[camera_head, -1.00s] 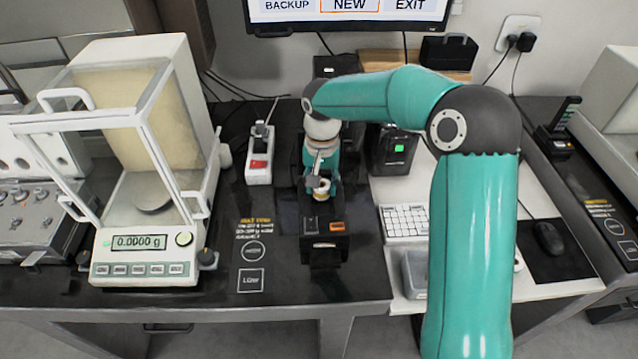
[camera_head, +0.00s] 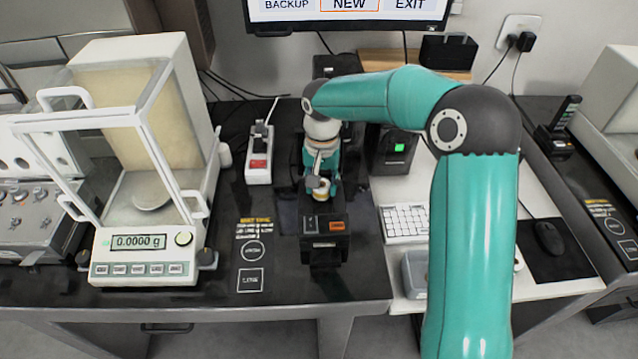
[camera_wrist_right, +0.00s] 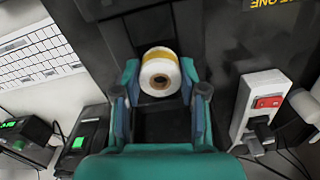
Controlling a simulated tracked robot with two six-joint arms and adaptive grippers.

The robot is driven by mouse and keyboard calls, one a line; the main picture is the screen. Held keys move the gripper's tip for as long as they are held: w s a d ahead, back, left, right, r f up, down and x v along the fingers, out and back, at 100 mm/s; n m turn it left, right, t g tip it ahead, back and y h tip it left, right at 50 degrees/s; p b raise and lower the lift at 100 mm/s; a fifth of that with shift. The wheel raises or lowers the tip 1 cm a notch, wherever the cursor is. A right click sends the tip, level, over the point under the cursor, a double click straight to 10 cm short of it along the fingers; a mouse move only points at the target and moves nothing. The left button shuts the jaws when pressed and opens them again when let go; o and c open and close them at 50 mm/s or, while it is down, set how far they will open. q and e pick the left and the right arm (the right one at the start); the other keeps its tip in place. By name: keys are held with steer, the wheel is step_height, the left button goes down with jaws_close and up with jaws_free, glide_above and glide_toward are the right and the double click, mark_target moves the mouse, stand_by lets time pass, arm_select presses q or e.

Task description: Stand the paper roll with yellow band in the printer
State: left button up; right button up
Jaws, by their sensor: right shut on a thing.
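The paper roll with yellow band (camera_wrist_right: 160,72) is white, with a dark core hole facing the right wrist camera. My right gripper (camera_wrist_right: 160,76) is shut on it, with one finger on each side. In the head view the roll (camera_head: 321,191) shows small at the end of my right gripper (camera_head: 320,184). It is at the back part of the black printer (camera_head: 323,244), which has an orange button on top. Whether the roll touches the printer's inside cannot be told. My left gripper is not in view.
A balance with a glass draft shield (camera_head: 145,255) stands on the left. A white power strip (camera_head: 259,165) lies left of my right gripper. A keyboard (camera_head: 404,222) and a grey tray (camera_head: 414,272) are right of the printer.

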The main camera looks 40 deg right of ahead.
steer(key=shift+f+b, duration=0.45)
steer(key=shift+f, duration=0.2)
steer(key=o, duration=1.2)
steer(key=o, duration=0.6)
steer(key=shift+c, duration=0.2)
steer(key=shift+s, duration=0.1)
steer(key=shift+r, duration=0.1)
steer(key=shift+r+p, duration=2.95)
steer(key=shift+r, duration=0.8)
